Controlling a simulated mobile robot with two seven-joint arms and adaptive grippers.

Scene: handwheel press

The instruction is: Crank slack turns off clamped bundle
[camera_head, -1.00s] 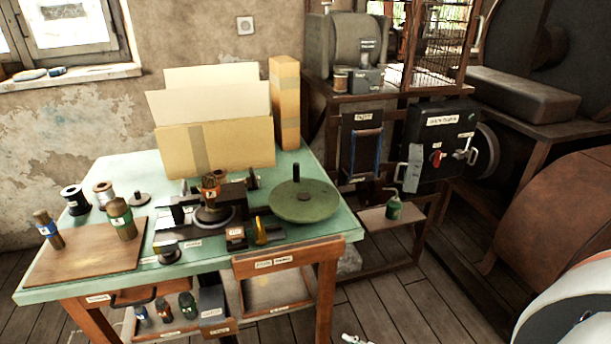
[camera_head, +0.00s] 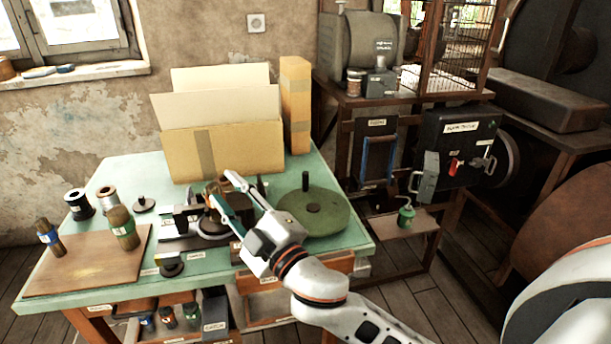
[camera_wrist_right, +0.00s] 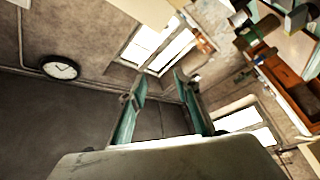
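The green handwheel (camera_head: 325,218), a round disc with a dark upright crank handle (camera_head: 304,181), lies on the table right of the small dark press (camera_head: 176,226). The clamped bundle at the press is mostly hidden behind my right gripper (camera_head: 229,194); only brownish bits show around it. My right gripper is over the press, left of the handwheel and apart from its handle. In the right wrist view its two teal fingers (camera_wrist_right: 158,88) stand wide apart with nothing between them. My left gripper is in neither view.
Two brown bundles, blue-labelled (camera_head: 48,237) and green-labelled (camera_head: 122,228), stand on a wooden board (camera_head: 95,268) at the left. Spools (camera_head: 79,204) stand behind it. An open cardboard box (camera_head: 225,155) and a tall yellow box (camera_head: 296,105) back the table (camera_head: 120,170).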

